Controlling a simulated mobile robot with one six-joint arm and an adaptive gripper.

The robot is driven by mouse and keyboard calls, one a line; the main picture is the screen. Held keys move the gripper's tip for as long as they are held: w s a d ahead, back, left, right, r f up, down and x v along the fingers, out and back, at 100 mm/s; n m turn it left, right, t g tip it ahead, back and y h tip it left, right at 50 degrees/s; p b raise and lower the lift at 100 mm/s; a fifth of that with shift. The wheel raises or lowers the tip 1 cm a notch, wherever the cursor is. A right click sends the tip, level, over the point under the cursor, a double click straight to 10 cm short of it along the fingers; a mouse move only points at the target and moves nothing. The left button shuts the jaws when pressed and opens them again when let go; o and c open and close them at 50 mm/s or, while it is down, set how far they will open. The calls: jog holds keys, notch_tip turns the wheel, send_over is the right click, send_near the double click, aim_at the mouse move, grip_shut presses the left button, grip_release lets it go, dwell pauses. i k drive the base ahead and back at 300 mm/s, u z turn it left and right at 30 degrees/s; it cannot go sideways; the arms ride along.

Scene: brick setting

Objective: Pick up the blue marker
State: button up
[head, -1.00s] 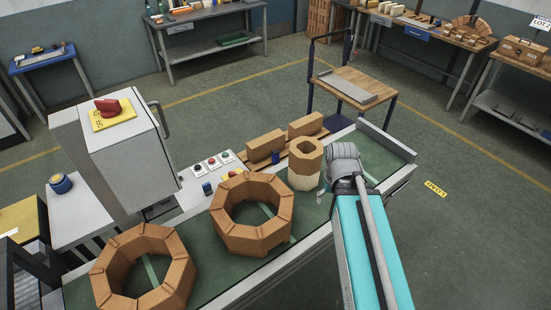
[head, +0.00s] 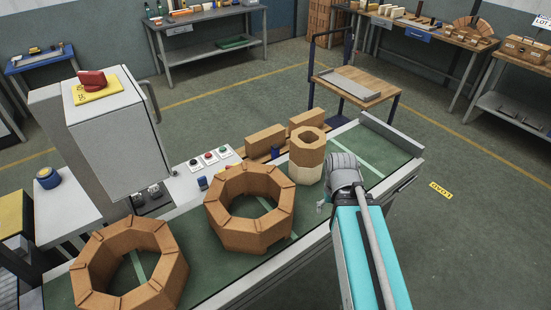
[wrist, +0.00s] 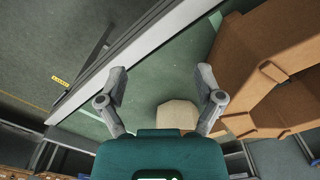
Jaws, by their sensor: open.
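I cannot make out a blue marker for certain. A small upright dark-blue cylinder (head: 203,183) stands at the belt's edge by the push buttons in the head view, too small to identify. Another small blue spot (head: 275,152) shows beside the wooden blocks. My gripper is over the green belt near the front rail; in the head view my arm mostly hides it. In the wrist view my gripper (wrist: 162,72) is open, its fingers wide apart with no object held. A pale block (wrist: 177,113) lies below, between the fingers and toward the palm.
Two brick rings (head: 213,218) (head: 78,268) lie on the green conveyor belt (head: 372,155). A narrow brick stack (head: 307,172) stands just left of my wrist. A control cabinet (head: 120,150) rises at the left. A wooden-topped cart (head: 385,83) stands behind. Floor at the right is clear.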

aim_at(274, 147)
jog(key=z, duration=1.65)
jog(key=i, duration=2.75)
